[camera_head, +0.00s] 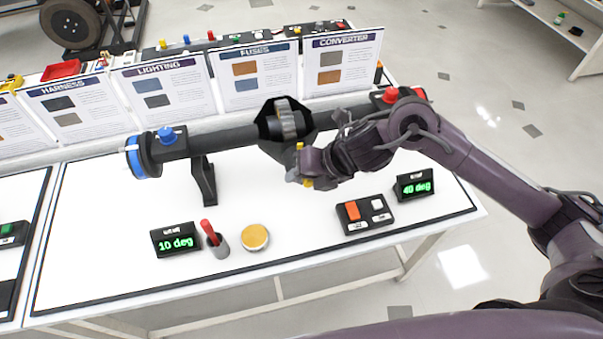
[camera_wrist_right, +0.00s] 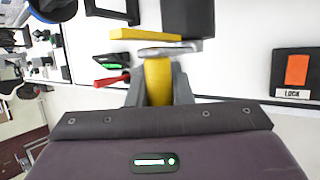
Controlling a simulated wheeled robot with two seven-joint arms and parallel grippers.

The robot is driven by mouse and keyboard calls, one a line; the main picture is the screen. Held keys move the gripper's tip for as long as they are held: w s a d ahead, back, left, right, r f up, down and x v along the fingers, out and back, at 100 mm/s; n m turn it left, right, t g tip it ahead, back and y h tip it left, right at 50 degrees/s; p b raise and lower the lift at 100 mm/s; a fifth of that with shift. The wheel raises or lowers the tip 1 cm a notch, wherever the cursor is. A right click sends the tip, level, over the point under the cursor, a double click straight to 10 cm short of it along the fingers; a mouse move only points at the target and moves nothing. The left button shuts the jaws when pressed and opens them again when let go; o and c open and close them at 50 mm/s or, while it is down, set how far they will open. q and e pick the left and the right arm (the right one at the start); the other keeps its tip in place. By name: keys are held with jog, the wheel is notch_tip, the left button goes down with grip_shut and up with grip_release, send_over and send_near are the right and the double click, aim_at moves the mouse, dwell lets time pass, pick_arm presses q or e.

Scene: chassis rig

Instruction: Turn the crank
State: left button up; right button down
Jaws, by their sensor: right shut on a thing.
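The crank shows in the right wrist view as a yellow grip (camera_wrist_right: 158,82) with a grey metal arm (camera_wrist_right: 170,47) and a yellow bar (camera_wrist_right: 145,37) beyond it. My right gripper (camera_head: 298,174) is at the crank, in front of the dark shaft assembly (camera_head: 225,138). In the right wrist view its two fingers (camera_wrist_right: 158,92) are shut on the yellow grip, one on each side. In the head view my wrist and fingers hide most of the crank, and only bits of yellow show. My left gripper is in neither view.
The shaft stands on a black support (camera_head: 203,182) above the white table (camera_head: 110,215). Information boards (camera_head: 255,75) stand behind.

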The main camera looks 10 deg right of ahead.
jog(key=c, duration=1.3)
grip_release()
jog(key=shift+a, duration=0.15)
jog(key=b+v, duration=0.1)
jog(key=v, duration=0.6)
jog(key=shift+s+r, duration=0.15)
jog(key=shift+r, duration=0.2)
jog(key=shift+d, duration=0.25)
